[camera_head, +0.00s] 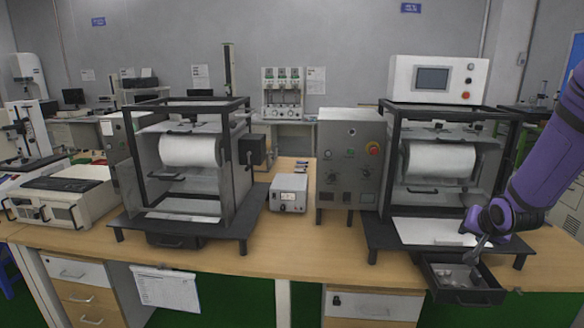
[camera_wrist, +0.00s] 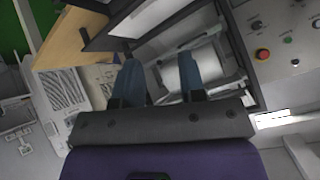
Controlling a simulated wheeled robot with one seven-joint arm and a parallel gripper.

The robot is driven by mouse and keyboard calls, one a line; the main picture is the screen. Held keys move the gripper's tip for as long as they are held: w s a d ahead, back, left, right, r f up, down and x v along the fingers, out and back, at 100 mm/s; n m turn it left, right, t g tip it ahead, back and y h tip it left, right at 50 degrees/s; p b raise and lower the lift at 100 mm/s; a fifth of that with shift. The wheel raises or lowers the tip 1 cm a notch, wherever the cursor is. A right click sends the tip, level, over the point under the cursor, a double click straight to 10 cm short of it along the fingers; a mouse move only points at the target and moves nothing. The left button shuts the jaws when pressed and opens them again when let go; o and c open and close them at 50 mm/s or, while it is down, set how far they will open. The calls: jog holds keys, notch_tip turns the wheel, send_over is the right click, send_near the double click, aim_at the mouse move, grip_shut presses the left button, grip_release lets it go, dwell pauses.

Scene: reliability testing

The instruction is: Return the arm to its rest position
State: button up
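My purple arm (camera_head: 550,165) reaches in from the right edge in the head view. My gripper (camera_head: 480,246) points down at the front of the right-hand test machine, just above its pulled-out black drawer (camera_head: 482,297). In the wrist view the two blue fingers of my gripper (camera_wrist: 160,72) stand apart, with nothing visible held between them. Several small pale pieces (camera_head: 458,277) lie in the drawer. Whether the fingertips touch the drawer or the machine cannot be told.
The right machine's black frame (camera_head: 395,150) and pale plate (camera_head: 425,231) stand close to my gripper. A similar machine (camera_head: 188,150) is at the left, with a small grey box (camera_head: 289,193) between. The wooden table (camera_head: 330,262) has bare room at its front middle.

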jog(key=s+a+r+n+g, duration=0.1)
jog(key=s+a+r+n, duration=0.1)
jog(key=s+a+r, duration=0.4)
jog(key=s+a+r+n+g, duration=0.1)
jog(key=s+a+r, duration=0.2)
jog(key=a+r, duration=0.35)
jog(key=s+a+r+n+y, duration=0.1)
jog(key=s+a+r, duration=0.3)
jog(key=s, duration=0.5)
jog(key=s+a+r+n+g+y, duration=0.1)
jog(key=s+a+r+n, duration=0.2)
jog(key=s, duration=0.6)
jog(key=shift+a+r+n, duration=0.3)
jog(key=shift+a+r, duration=0.3)
jog(key=shift+a, duration=0.4)
